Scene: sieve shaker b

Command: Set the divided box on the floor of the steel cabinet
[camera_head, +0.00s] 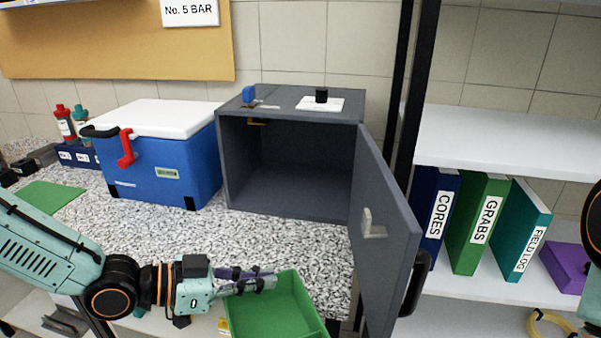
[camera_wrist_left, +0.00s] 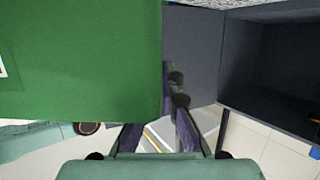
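The green divided box (camera_head: 272,312) is at the bottom middle of the head view, its lower part cut off. Its green side (camera_wrist_left: 80,60) fills the upper left of the left wrist view. My left gripper (camera_head: 262,281) is at the box's far left rim, one finger on each side of the wall, shut on it. In the left wrist view one finger (camera_wrist_left: 182,110) shows beside the box edge; the other goes behind the green. The steel cabinet (camera_head: 290,165) stands open on the counter, its floor (camera_head: 290,192) bare. My right gripper is out of view.
The cabinet door (camera_head: 388,235) swings out toward me, right of the box. A blue cooler (camera_head: 160,165) stands left of the cabinet. Speckled counter (camera_head: 290,240) lies clear before the opening. A shelf with binders (camera_head: 480,225) is at right.

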